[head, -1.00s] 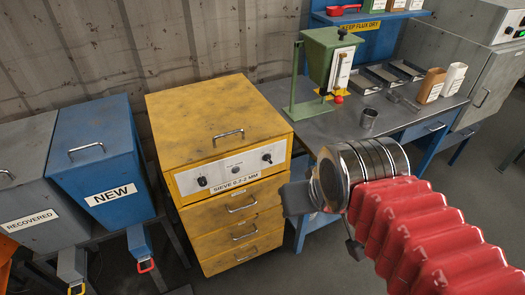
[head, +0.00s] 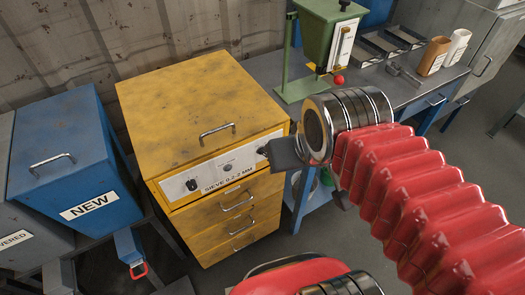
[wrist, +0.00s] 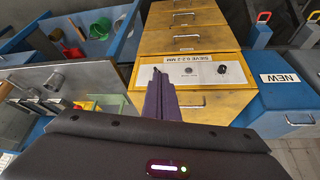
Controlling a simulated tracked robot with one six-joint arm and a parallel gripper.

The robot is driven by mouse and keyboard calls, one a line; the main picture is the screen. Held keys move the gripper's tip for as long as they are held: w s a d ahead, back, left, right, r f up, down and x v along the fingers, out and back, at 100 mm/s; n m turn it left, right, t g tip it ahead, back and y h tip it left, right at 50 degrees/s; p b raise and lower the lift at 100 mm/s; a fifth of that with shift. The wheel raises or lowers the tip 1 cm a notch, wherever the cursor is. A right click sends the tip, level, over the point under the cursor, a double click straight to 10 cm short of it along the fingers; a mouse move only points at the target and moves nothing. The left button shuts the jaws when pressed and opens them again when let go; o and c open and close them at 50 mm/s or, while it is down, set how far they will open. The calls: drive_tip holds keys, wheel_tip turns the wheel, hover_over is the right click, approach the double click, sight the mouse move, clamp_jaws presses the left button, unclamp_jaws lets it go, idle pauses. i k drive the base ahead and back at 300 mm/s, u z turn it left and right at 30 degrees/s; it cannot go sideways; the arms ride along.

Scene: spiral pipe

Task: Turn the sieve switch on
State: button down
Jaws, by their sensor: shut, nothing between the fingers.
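The yellow sieve cabinet (head: 190,110) stands in the middle of the head view. Its pale front panel (head: 210,180) carries a left black knob (head: 191,185), a small round middle fitting (head: 227,167) and a right black knob (head: 264,150), above the label "SIEVE 0.2-2 MM". My gripper (head: 282,153) is shut and empty, close beside the right knob; contact cannot be told. In the wrist view the panel (wrist: 203,72) appears upside down, with the left knob (wrist: 222,70) visible. My purple fingers (wrist: 159,92) cover the panel's other end, hiding the right knob.
A blue "NEW" bin (head: 62,150) stands left of the cabinet, beside a grey bin (head: 22,240). A grey bench (head: 262,70) with a green hopper stand (head: 318,45) is behind at right. Drawers with handles (head: 236,200) lie below the panel.

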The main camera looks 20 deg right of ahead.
sight(261, 151)
drive_tip(key=u, duration=0.25)
drive_tip(key=k, duration=0.55)
drive_tip(key=u, duration=0.5)
drive_tip(key=k, duration=0.75)
drive_tip(key=u, duration=0.35)
drive_tip(key=i, duration=0.8)
drive_tip(key=u, duration=0.4)
